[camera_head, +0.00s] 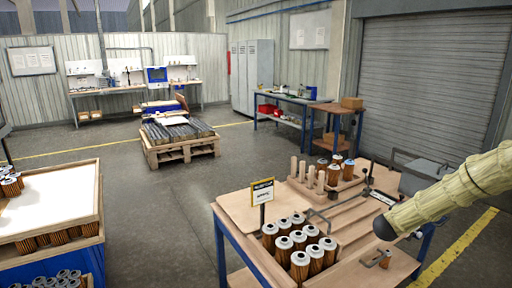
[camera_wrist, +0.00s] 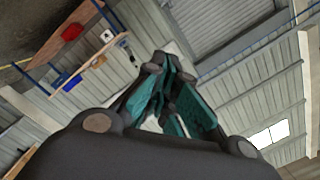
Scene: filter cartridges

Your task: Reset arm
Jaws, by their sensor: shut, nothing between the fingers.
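My arm, in a pale yellow ribbed cover, reaches in from the right edge of the head view, above the right side of the workbench. My gripper shows in the wrist view (camera_wrist: 168,100), with teal finger pads drawn together and nothing held between them. It points away toward the wall and roller door. The gripper's fingers cannot be made out in the head view. Several filter cartridges (camera_head: 299,243) with white tops and orange-brown pleated sides stand in rows on the near part of the wooden workbench (camera_head: 236,212). More filter cartridges (camera_head: 334,174) stand at its back, beside wooden pegs (camera_head: 311,177).
A sign (camera_head: 262,192) stands on the workbench. A wooden-edged table (camera_head: 50,203) with more cartridges is at the left. A pallet (camera_head: 182,150) with dark items stands mid-floor. A blue-framed bench (camera_head: 294,99) and grey lockers (camera_head: 252,76) are behind. The floor between is clear.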

